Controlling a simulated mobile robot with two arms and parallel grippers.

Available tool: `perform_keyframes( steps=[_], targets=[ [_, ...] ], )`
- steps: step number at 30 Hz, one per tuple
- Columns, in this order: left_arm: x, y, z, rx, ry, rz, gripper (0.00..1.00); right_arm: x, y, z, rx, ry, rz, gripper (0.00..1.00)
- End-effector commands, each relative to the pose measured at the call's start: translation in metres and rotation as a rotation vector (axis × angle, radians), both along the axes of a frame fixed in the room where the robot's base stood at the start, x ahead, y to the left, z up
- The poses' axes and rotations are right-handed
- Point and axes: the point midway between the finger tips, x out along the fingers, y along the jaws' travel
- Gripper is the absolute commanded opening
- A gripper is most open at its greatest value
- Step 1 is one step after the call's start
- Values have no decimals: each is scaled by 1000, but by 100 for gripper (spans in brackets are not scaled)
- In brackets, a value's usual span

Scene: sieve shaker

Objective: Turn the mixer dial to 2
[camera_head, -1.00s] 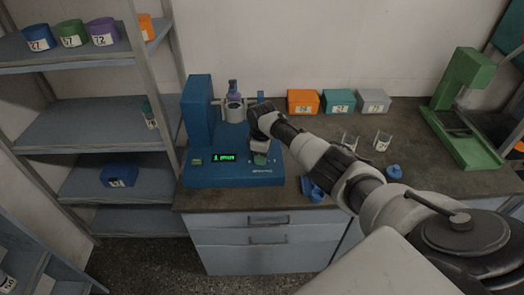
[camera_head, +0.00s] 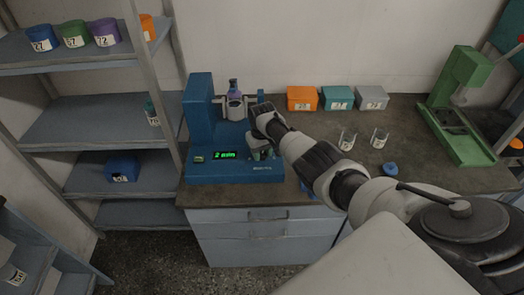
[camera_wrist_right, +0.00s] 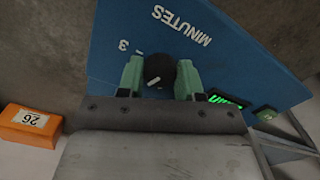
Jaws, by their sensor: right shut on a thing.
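The blue mixer (camera_head: 201,112) stands on the left end of the dark counter. Its lit green display (camera_head: 224,155) reads what looks like "2 min". In the right wrist view, the black dial (camera_wrist_right: 158,68) with a white pointer mark sits on the blue front panel, with a "3" and the word "MINUTES" printed near it. My right gripper (camera_wrist_right: 160,77) is shut on the dial, one green fingertip on each side. In the head view the right gripper (camera_head: 262,153) is at the mixer's front panel and largely hides the dial. My left gripper is not in view.
A bottle (camera_head: 234,92) sits in the mixer's holder. Orange (camera_head: 301,98), teal (camera_head: 338,98) and grey (camera_head: 371,98) boxes stand along the wall. Two glass beakers (camera_head: 347,140) and a green press (camera_head: 455,100) are to the right. Shelves (camera_head: 90,125) stand at left.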

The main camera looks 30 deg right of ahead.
Motion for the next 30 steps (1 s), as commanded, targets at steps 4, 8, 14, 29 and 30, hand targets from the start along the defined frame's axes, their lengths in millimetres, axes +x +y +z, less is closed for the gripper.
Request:
perform_keyframes(
  steps=[4, 8, 14, 29, 30],
  targets=[
    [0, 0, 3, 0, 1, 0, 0, 0, 0, 0, 1, 1, -72, 12],
    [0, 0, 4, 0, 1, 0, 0, 0, 0, 0, 0, 0, -115, 12],
    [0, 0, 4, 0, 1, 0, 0, 0, 0, 0, 0, -1, -145, 12],
    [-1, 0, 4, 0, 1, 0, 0, 0, 0, 0, 0, -1, -149, 51],
    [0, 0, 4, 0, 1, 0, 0, 0, 0, 0, 0, -1, -149, 57]
  ],
)
